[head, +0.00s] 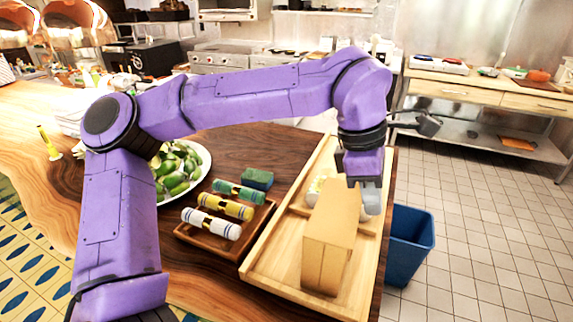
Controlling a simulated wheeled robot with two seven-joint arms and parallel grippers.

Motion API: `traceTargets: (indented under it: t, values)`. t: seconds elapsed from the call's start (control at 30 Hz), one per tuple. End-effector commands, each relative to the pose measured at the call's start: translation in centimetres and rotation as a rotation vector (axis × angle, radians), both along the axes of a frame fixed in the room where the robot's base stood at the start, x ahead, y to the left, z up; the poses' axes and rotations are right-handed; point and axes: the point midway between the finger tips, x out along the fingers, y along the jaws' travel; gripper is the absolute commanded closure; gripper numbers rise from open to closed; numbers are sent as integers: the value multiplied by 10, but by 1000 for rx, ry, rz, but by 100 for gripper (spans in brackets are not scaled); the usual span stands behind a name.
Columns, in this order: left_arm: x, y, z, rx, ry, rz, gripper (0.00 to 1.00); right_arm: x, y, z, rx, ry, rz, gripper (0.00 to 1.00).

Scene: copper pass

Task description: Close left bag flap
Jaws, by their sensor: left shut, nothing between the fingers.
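A brown paper bag (328,245) stands upright in the front part of a light wooden tray (262,268). Its near side and top show, and its top looks folded over. My left gripper (371,203) points down at the bag's upper right edge, shut and empty. It looks very close to the bag, but I cannot tell whether it touches. The gripper hides the bag's far right corner and part of the tray behind. My right gripper is not in view.
A small dark tray (190,236) with rolled towels lies left of the bag. A green sponge (257,179) and a white plate of green produce (203,158) sit behind it. A blue bin (410,240) stands on the floor at right.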

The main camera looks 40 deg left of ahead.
Motion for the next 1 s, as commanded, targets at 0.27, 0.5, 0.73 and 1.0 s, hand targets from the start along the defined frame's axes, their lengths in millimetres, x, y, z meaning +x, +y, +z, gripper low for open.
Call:
traceTargets:
  t: [0.27, 0.5, 0.73, 1.0]
  values:
    - [1, -4, -14, -1, 1, 4, 100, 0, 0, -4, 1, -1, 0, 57]
    - [2, -5, -19, -1, 0, 4, 100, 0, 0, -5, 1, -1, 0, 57]
    - [2, -6, -20, -1, 0, 5, 100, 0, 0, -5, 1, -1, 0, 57]
    - [2, -6, -20, -1, 0, 4, 100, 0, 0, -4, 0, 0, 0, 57]
